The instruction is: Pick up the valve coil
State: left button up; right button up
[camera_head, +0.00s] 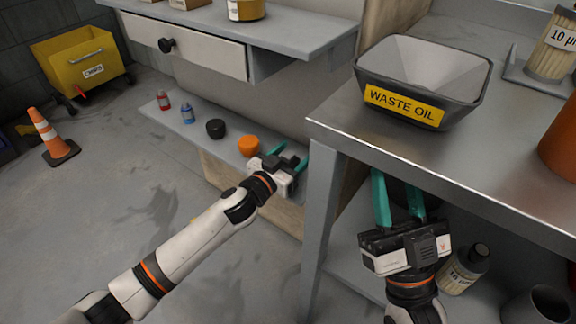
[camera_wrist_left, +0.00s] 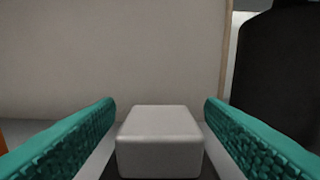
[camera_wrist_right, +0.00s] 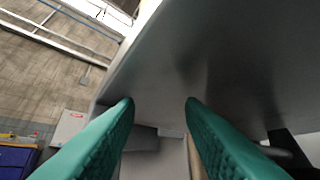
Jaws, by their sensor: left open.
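A pale grey block (camera_wrist_left: 160,142) with rounded edges sits between the fingers of my left gripper in the left wrist view. It looks like the valve coil, but I cannot be sure. My left gripper (camera_head: 291,151) is open over the low shelf; its teal fingers also show in the left wrist view (camera_wrist_left: 159,104), one each side of the block, with visible gaps. In the head view the gripper hides the block. My right gripper (camera_head: 397,182) is open and empty at the front of the steel table, and its fingers show in the right wrist view (camera_wrist_right: 160,102).
An orange round part (camera_head: 250,147), a black round part (camera_head: 215,129) and small bottles stand on the low shelf, left of my left gripper. A dark rounded object (camera_wrist_left: 280,65) is close at right. The waste oil pan (camera_head: 470,95) is on the steel table (camera_head: 345,125).

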pick_arm(q)
jog(key=c, duration=1.2)
jog(key=shift+r, duration=0.1)
